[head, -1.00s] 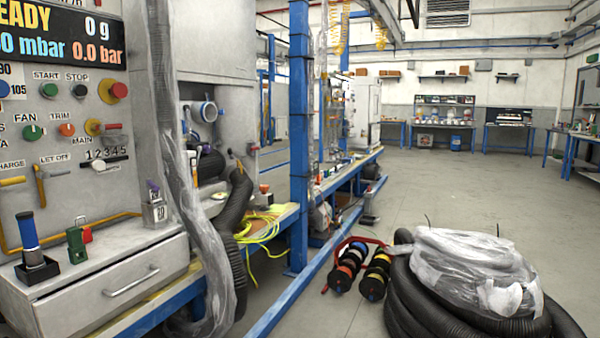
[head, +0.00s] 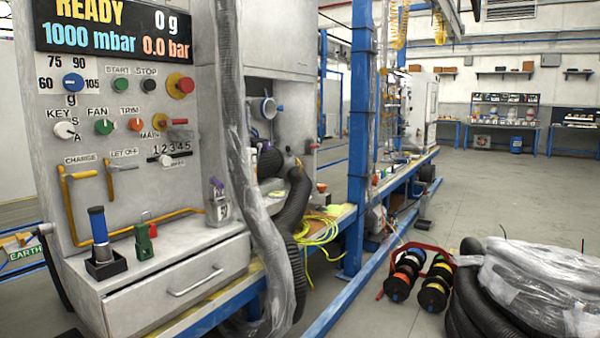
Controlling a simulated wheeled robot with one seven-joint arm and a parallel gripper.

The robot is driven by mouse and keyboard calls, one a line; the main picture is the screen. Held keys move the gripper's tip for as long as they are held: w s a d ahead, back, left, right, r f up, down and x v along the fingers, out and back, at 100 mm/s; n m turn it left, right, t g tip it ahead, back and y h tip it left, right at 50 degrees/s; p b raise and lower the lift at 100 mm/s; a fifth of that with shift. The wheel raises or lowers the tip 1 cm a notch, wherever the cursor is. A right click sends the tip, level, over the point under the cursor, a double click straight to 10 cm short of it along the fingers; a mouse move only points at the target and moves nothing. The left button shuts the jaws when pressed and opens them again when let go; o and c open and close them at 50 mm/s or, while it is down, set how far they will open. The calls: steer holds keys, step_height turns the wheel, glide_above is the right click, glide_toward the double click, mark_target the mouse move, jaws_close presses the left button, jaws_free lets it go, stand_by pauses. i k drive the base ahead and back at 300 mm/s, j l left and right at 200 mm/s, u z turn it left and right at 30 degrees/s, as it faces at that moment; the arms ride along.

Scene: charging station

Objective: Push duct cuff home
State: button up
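A black corrugated duct (head: 291,208) rises beside the grey cabinet, and its upper end bends in at the recess. Another black hose part (head: 268,163) shows inside the recess. A round port with a blue rim (head: 268,108) sits above them in the recess. I cannot tell which part is the cuff, or whether it is seated. A plastic-wrapped duct (head: 236,130) hangs in front of the cabinet and hides part of the recess. My gripper is not in view.
The control panel (head: 140,90) reads READY, 1000 mbar and 0.0 bar. A drawer (head: 185,280) juts out below it. A blue post (head: 360,150) stands right of the recess. Cable reels (head: 405,278) and plastic-wrapped coiled hose (head: 520,290) lie on the floor. Open floor lies beyond.

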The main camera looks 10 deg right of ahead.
mark_target(298, 175)
steer(key=i+l, duration=0.15)
steer(key=i, duration=0.3)
steer(key=i+l, duration=0.15)
steer(key=i, duration=0.3)
steer(key=i+l, duration=0.15)
steer(key=i, duration=0.3)
steer(key=i+l, duration=0.15)
steer(key=i, duration=0.3)
